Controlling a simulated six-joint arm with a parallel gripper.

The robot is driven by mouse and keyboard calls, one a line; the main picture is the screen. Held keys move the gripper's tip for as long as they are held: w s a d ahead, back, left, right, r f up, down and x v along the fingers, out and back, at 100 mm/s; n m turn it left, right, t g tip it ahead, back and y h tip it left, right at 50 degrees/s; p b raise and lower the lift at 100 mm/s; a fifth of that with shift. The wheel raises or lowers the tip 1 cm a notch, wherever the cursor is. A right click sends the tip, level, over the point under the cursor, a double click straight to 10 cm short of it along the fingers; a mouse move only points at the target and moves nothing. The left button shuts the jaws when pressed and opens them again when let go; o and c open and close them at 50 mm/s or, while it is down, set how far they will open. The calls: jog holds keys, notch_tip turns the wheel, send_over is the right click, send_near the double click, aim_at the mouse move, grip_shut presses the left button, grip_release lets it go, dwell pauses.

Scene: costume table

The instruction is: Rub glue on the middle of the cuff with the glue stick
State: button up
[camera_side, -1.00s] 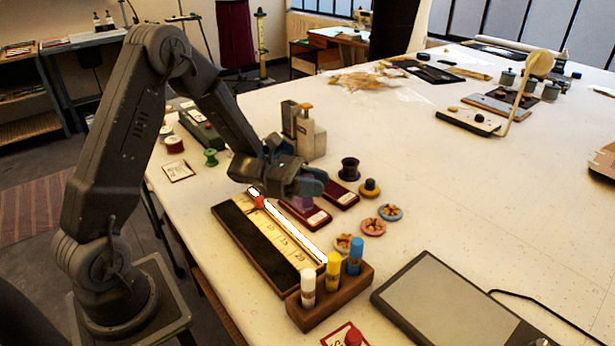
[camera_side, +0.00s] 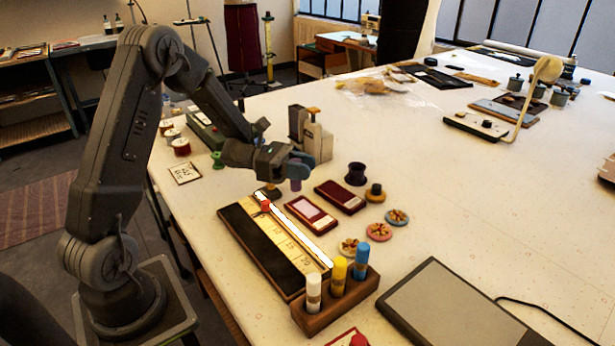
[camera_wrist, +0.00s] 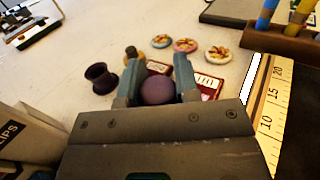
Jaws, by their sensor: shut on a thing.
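My gripper (camera_side: 298,168) is shut on a purple stick with a rounded top (camera_side: 295,185), perhaps the glue stick. In the wrist view the purple top (camera_wrist: 157,91) sits between the two fingers. The stick is upright and seems to hang above the table, left of the maroon trays. A long white strip (camera_side: 310,232), perhaps the cuff, lies along the right side of a dark board with a ruler; it also shows in the wrist view (camera_wrist: 251,82). A maroon tray (camera_side: 323,228) with a pale pad is beside the strip.
A wooden block (camera_side: 335,312) holds white, yellow and blue sticks at the front. A second maroon tray (camera_side: 349,205), a dark spool (camera_side: 356,174) and button dishes (camera_side: 397,217) lie right of my gripper.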

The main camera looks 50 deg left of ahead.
notch_tip(320, 180, up, 6)
dwell(0.6)
